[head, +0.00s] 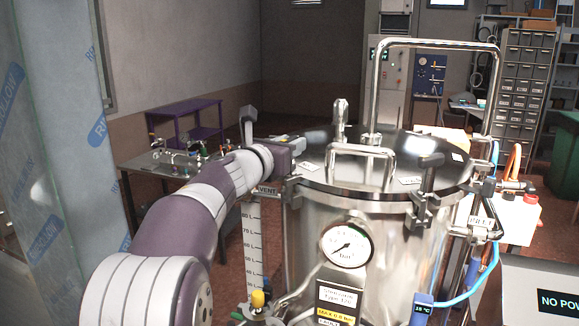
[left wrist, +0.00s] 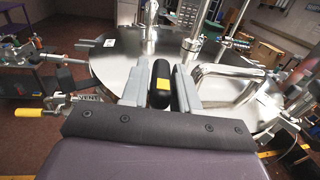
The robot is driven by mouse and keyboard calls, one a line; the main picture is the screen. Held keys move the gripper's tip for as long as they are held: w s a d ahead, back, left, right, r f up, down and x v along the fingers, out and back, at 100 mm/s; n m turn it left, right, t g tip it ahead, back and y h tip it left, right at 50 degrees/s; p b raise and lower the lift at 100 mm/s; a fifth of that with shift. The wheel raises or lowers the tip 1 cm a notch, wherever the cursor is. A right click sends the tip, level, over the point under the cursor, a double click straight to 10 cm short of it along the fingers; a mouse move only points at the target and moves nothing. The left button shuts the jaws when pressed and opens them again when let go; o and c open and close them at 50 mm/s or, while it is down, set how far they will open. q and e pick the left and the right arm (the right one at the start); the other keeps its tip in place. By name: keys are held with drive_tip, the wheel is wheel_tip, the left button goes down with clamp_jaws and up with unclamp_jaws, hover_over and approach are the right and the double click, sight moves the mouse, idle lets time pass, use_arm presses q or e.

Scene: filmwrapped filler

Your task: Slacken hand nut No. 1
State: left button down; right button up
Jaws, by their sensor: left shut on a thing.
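My left gripper (head: 306,139) reaches over the left part of the round steel lid (head: 310,172) of the pressure vessel. In the left wrist view its two grey fingers (left wrist: 159,76) stand on either side of a black grip with a yellow mark (left wrist: 160,88), which I take as the hand nut, and are shut on it. No number is readable on it. In the head view this grip is mostly hidden by my gripper. Another hand nut with its clamp (head: 424,160) stands at the lid's right front rim. My right gripper is not in view.
A bent steel handle (head: 362,150) stands on the lid, and a tall tube arch (head: 440,43) rises behind it. A pressure gauge (head: 347,245) is on the vessel's front. A yellow-handled valve (left wrist: 30,111) lies left of my gripper. A bench with fittings (head: 165,165) stands at left.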

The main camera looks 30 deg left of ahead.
use_arm(q)
drive_tip(key=n+y+b, duration=0.2)
drive_tip(key=y, duration=0.1)
drive_tip(key=y+b, duration=0.1)
drive_tip(key=shift+d+f+n, duration=0.15)
drive_tip(key=shift+f+n, duration=0.15)
drive_tip(key=shift+n, duration=0.1)
drive_tip(key=n+y, duration=0.1)
drive_tip(key=y, duration=0.1)
drive_tip(key=n+g+y+b, duration=0.1)
drive_tip(key=y, duration=0.1)
drive_tip(key=shift+r+n+g+b, duration=0.15)
drive_tip(key=shift+n+g+b, duration=0.15)
drive_tip(key=n+g+y, duration=0.1)
drive_tip(key=n+y, duration=0.1)
drive_tip(key=y, duration=0.1)
drive_tip(key=shift+r+g+y, duration=0.15)
drive_tip(key=shift+g+y, duration=0.15)
drive_tip(key=shift+g, duration=0.1)
drive_tip(key=shift+n+g+y+p, duration=0.55)
drive_tip(key=shift+n+g+y, duration=0.85)
drive_tip(key=shift+n+y, duration=0.1)
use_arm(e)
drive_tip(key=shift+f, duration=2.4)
use_arm(q)
drive_tip(key=c, duration=1)
unclamp_jaws()
drive_tip(key=shift+a, duration=0.2)
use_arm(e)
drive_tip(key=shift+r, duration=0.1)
